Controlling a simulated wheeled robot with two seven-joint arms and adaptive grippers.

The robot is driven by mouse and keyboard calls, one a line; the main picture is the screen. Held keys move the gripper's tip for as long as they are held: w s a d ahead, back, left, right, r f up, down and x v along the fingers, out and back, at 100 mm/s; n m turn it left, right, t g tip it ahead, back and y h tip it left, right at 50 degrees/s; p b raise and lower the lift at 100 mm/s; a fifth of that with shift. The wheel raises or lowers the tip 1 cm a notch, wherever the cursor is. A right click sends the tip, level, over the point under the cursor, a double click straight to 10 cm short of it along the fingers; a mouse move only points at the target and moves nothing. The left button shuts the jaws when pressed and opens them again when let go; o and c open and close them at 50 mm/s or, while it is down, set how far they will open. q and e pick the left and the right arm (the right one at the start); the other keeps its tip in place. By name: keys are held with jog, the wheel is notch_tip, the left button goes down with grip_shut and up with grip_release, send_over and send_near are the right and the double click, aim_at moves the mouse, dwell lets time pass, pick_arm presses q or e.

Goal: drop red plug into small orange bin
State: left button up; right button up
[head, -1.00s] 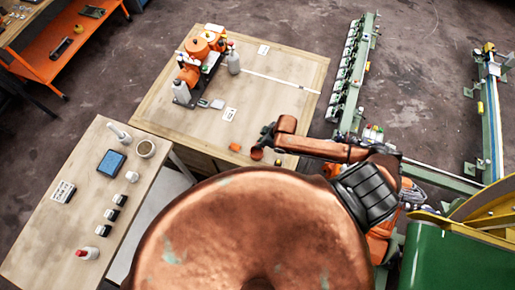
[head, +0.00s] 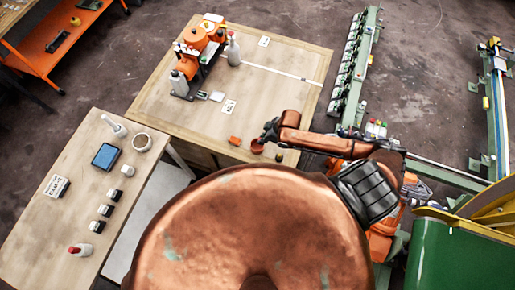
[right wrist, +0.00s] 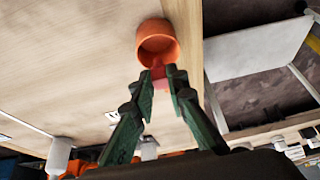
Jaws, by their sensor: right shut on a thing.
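The small round orange bin (head: 257,147) stands near the front edge of the wooden table, just by the tip of my right arm. My right gripper (head: 264,137) is beside it in the head view. In the right wrist view the orange bin (right wrist: 151,31) has its opening facing the fingertips. There my right gripper (right wrist: 166,74) is shut on the red plug (right wrist: 158,71), at or just outside the bin's near rim. The fingers partly hide the plug. I cannot tell whether the plug touches the rim. My left gripper is not in view.
Orange equipment and bottles stand at the wooden table's (head: 290,88) back left. A side table (head: 52,232) holds a tablet (head: 106,156), a cup and small blocks. The wooden table's middle is largely clear.

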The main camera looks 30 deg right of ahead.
jog(key=o, duration=0.8)
jog(key=shift+f, duration=0.1)
jog(key=v, duration=1.2)
